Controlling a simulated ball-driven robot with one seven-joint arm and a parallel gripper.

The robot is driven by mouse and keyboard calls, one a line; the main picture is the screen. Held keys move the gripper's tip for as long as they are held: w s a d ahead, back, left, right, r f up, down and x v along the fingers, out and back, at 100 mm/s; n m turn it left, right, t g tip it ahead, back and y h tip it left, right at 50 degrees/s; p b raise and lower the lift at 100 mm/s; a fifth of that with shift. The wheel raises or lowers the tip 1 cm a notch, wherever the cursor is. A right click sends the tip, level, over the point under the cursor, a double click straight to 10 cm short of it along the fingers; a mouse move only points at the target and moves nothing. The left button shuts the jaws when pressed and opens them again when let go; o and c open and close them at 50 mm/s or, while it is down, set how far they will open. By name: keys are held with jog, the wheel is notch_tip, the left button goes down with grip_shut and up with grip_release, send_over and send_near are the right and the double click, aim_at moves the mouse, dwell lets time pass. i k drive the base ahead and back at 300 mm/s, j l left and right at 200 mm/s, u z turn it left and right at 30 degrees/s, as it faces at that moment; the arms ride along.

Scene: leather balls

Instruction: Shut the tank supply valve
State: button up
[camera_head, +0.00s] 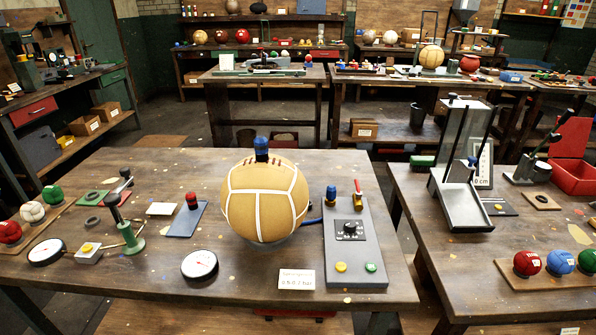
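A grey panel (353,270) lies on the front table, right of a large tan ball with white seams (262,200). At the panel's back right stands a small brass fitting with a red lever (357,190), which looks like a valve. The lever appears upright and tilted slightly left; I cannot tell whether this is open or shut. A blue-topped fitting (331,195) stands left of it, with a blue hose (310,221) running toward the ball. No tank is clearly identifiable. My gripper is not in view.
The panel also has a black dial (349,229), a yellow button (341,267) and a green button (371,267). A white gauge (200,264) and a card (297,279) lie in front of the ball. A gap separates this table from the right table (440,225).

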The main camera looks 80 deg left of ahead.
aim_at(359, 194)
jog(key=u, duration=1.6)
